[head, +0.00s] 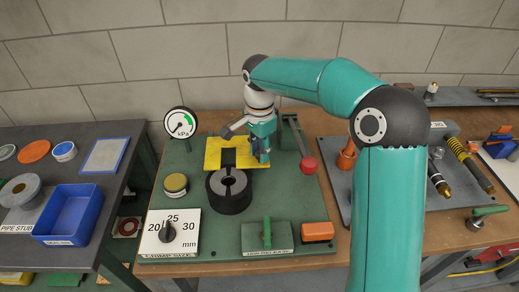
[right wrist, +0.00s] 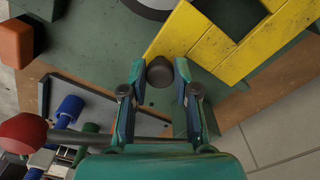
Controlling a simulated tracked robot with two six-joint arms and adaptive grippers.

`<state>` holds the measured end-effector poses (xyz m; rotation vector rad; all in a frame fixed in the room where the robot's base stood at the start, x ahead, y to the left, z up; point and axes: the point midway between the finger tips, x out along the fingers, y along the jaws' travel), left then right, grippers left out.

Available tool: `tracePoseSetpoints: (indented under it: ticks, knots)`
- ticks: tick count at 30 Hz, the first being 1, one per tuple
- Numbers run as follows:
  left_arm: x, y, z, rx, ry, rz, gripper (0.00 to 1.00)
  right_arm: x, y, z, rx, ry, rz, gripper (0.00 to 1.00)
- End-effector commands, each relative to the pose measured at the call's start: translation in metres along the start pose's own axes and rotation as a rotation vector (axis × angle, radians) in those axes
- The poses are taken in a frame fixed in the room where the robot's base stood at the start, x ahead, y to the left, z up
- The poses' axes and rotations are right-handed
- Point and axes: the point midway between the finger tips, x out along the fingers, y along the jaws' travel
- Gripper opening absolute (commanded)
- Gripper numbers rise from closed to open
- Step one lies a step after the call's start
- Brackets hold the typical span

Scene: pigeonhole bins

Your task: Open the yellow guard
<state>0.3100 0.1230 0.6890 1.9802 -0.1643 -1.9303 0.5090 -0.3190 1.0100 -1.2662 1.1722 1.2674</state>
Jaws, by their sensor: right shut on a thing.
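The yellow guard (head: 213,155) is a flat yellow plate with a dark slot, just behind the black round chuck (head: 229,200) on the green board. It fills the upper right of the right wrist view (right wrist: 240,60). My right gripper (head: 263,158) is at the guard's right side. In the right wrist view its fingers (right wrist: 160,75) are on either side of a dark round knob (right wrist: 160,70) at the guard's corner and are shut on it. The guard looks to lie flat on the board. My left gripper is not in view.
A lever with a red ball (head: 309,165) stands right of the guard. A pressure gauge (head: 180,123) stands at the back left. A dial plate (head: 170,233), a green switch (head: 267,233) and an orange block (head: 317,231) are in front. A blue bin (head: 68,213) is on the left bench.

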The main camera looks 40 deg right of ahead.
Motion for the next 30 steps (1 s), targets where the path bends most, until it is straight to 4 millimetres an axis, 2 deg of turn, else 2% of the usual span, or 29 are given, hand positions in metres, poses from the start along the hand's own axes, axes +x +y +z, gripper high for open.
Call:
tracePoseSetpoints:
  ticks: [5, 10, 15, 16, 20, 30]
  knots:
    - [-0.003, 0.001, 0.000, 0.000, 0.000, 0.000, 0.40, -0.002, -0.002, -0.001, 0.000, -0.001, -0.001, 0.00]
    - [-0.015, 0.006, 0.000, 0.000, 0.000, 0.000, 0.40, -0.003, -0.015, -0.010, 0.000, -0.002, 0.000, 0.00]
    - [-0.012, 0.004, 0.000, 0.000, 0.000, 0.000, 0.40, 0.000, -0.015, -0.009, -0.001, -0.002, -0.002, 0.00]
    - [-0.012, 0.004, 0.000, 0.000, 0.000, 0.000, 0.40, 0.000, -0.015, -0.009, -0.001, -0.002, -0.002, 0.34]
    - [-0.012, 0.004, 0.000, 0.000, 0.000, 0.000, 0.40, 0.000, -0.015, -0.009, -0.001, -0.001, -0.002, 0.55]
    - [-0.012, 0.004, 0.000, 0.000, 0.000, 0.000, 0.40, -0.002, -0.015, -0.010, 0.000, 0.000, -0.002, 0.55]
